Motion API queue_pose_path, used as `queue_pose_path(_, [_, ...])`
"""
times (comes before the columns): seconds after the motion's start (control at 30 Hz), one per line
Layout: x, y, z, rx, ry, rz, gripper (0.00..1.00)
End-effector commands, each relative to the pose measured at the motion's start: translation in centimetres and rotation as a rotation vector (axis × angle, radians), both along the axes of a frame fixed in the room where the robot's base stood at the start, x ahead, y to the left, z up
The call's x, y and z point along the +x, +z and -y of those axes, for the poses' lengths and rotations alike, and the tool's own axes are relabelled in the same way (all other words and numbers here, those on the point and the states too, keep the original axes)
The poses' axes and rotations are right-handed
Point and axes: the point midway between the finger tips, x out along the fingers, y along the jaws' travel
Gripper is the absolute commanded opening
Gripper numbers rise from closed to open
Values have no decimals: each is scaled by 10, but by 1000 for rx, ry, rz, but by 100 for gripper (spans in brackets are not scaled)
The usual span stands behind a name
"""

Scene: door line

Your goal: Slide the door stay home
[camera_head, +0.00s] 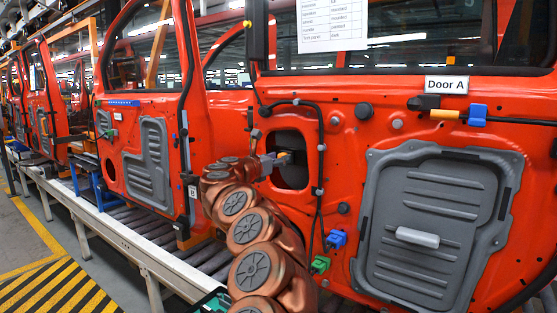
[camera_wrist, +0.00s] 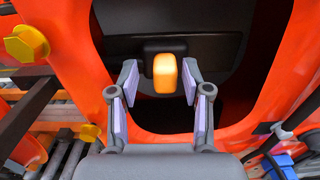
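In the wrist view, a rounded orange block (camera_wrist: 164,74) sits on a dark mount (camera_wrist: 150,52) inside the opening of the red door (camera_wrist: 268,75). I cannot tell for certain whether this is the door stay. My gripper (camera_wrist: 160,86) is open, with one finger on each side of the block and a visible gap on both sides. In the head view, my gripper (camera_head: 272,160) reaches into the oval opening of the door labelled Door A (camera_head: 375,113). My arm and gripper hide part of that opening, and the block cannot be made out there.
A yellow bolt (camera_wrist: 27,43) and a dark bar (camera_wrist: 35,98) stand left of my gripper. A black cable (camera_head: 319,190) runs down the door right of the opening. A grey panel (camera_head: 435,195) covers the door's right part. Another red door (camera_head: 140,130) stands left along the line.

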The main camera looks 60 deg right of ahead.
Motion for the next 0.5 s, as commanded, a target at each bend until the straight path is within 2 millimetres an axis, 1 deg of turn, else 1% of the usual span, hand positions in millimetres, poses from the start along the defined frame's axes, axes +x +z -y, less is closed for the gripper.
queue_pose_path(0.3, [-1, -1, -1, 1, -2, 0, 50])
queue_pose_path(0.37, [0, -1, -3, 2, -1, 0, 50])
queue_pose_path(0.5, [1, -1, -14, 2, 3, -2, 50])
